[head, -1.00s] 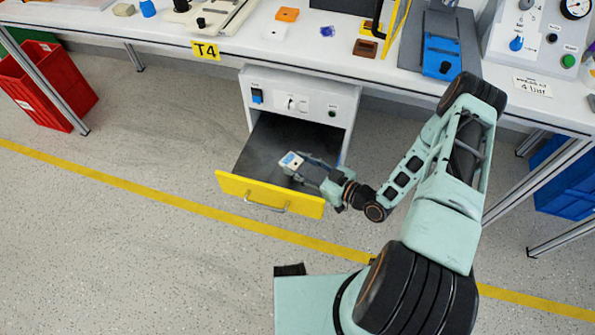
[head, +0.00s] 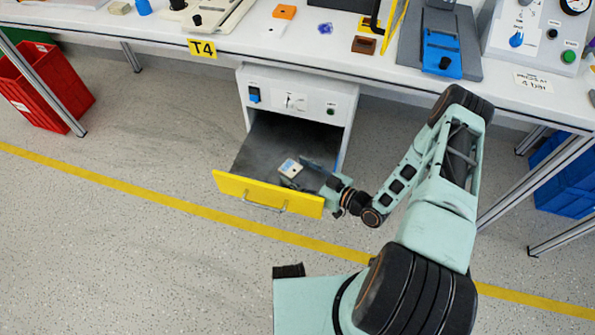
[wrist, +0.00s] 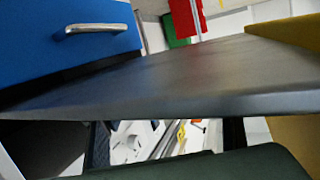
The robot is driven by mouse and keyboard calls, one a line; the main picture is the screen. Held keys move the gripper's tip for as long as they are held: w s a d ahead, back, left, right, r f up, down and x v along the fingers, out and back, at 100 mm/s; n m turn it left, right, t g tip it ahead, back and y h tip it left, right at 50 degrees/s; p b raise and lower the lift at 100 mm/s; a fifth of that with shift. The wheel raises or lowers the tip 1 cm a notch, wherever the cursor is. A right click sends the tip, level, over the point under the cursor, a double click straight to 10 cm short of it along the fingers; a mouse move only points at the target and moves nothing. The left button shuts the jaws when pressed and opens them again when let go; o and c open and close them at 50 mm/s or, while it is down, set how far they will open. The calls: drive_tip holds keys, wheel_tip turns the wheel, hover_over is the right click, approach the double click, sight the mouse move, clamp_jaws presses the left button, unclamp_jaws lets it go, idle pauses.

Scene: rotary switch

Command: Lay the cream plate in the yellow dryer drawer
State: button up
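The yellow dryer drawer (head: 268,192) stands pulled out under the workbench, its grey inside showing. The cream plate (head: 290,167) is small and pale with a dark mark. It appears to lie inside the drawer, towards the front; its contact with the floor is hard to make out. My gripper (head: 304,172) reaches into the drawer from the right, just beside the plate. Its dark fingers look spread apart, one behind and one in front. In the wrist view a gap shows between two dark finger-like bands, and the plate is not seen there.
The dryer cabinet (head: 297,101) has switches above the drawer. The bench (head: 300,52) holds blue, orange and brown parts. A red bin (head: 40,90) stands left and a blue crate (head: 568,180) right. The floor before the drawer is clear. The wrist view shows a blue panel with a handle (wrist: 96,28).

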sight(316, 187)
drive_tip(key=shift+r, duration=0.2)
drive_tip(key=shift+s+d+p, duration=0.2)
drive_tip(key=shift+d+p, duration=0.1)
drive_tip(key=v, duration=0.7)
drive_tip(key=shift+a+p, duration=0.1)
drive_tip(key=shift+p, duration=0.3)
